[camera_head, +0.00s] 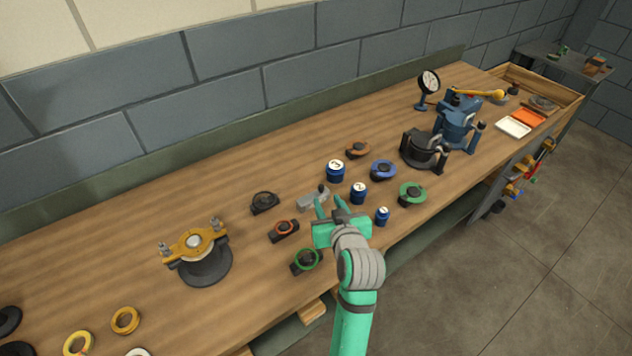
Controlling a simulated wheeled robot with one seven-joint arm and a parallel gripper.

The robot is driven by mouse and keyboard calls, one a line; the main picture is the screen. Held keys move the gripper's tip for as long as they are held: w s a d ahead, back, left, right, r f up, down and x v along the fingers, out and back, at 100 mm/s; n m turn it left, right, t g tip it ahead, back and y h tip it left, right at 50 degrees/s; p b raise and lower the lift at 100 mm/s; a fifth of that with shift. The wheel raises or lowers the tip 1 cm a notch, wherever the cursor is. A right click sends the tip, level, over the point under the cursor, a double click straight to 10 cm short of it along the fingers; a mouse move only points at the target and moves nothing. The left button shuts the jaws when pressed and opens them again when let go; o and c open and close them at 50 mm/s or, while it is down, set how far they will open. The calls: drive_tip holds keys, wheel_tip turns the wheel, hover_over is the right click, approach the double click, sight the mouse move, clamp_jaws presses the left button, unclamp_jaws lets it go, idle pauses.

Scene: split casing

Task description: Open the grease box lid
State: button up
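No thing here is plainly marked as the grease box. A small grey metal box-like block (310,201) with a dark knob at its right end lies on the bench near the middle; I cannot tell whether it is the grease box or has a lid. At the far right, a shallow white tray or box (513,127) lies beside a flat orange piece (528,117), which could also be a box and lid. My green gripper (329,204) reaches over the front of the bench, right by the grey block. Its two fingers are apart with nothing seen between them. Contact with the block cannot be told.
Blue numbered cans (358,193) stand right of my gripper. An orange-ringed part (285,231) and a green-ringed part (306,260) lie to its left. A yellow-topped casing (197,246) stands further left, and dark and blue casings (424,150) stand to the right. The wooden bench (120,255) has bare room at left.

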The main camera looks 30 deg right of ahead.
sight(322, 186)
drive_tip(key=x, duration=0.8)
drive_tip(key=shift+s+d+f, duration=0.15)
drive_tip(key=shift+d, duration=0.25)
drive_tip(key=shift+x, duration=0.85)
drive_tip(key=shift+a, duration=0.1)
clamp_jaws()
